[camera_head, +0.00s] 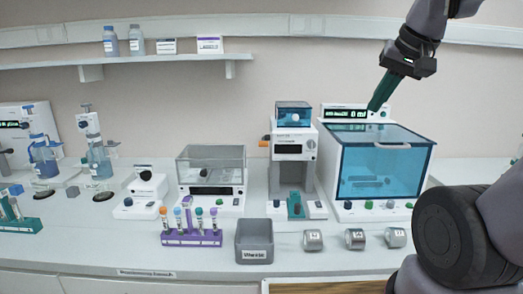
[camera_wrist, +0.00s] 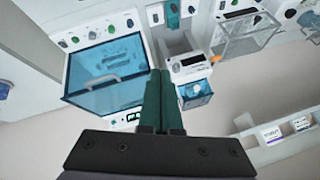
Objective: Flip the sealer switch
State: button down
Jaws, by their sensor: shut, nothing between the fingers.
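A tall white device (camera_head: 292,158), which may be the sealer, stands mid-counter with a teal clear box (camera_head: 293,114) on top and a dark display. It has a teal piece (camera_head: 295,207) at its base and an orange knob (camera_head: 264,143) on its left side. No label naming the sealer is readable, and I cannot tell which part is the switch. The device also shows in the wrist view (camera_wrist: 187,66). My gripper (camera_head: 373,107) has green fingers, shut and empty, above the blue-windowed machine (camera_head: 385,165). The fingers (camera_wrist: 160,73) point toward the devices in the wrist view.
A clear-lidded device (camera_head: 210,172), a purple tube rack (camera_head: 191,239) and a grey bin (camera_head: 254,242) stand left of the tall device. Several silver cylinders (camera_head: 355,239) lie along the front. A wall shelf (camera_head: 120,60) is at upper left.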

jog(key=shift+s+r+m+t, duration=0.2)
jog(key=shift+s+r, duration=0.05)
jog(key=shift+s, duration=0.35)
jog(key=shift+s+r+m+t, duration=0.2)
jog(key=shift+s+r, duration=0.05)
jog(key=shift+s, duration=0.3)
jog(key=shift+w, duration=0.1)
jog(key=n+g+h, duration=0.2)
jog(key=n+g, duration=0.2)
jog(key=g, duration=0.3)
send_over(317, 202)
notch_tip(317, 202, down, 21)
jog(key=shift+f, duration=0.15)
notch_tip(317, 202, down, 14)
jog(key=shift+r, duration=0.1)
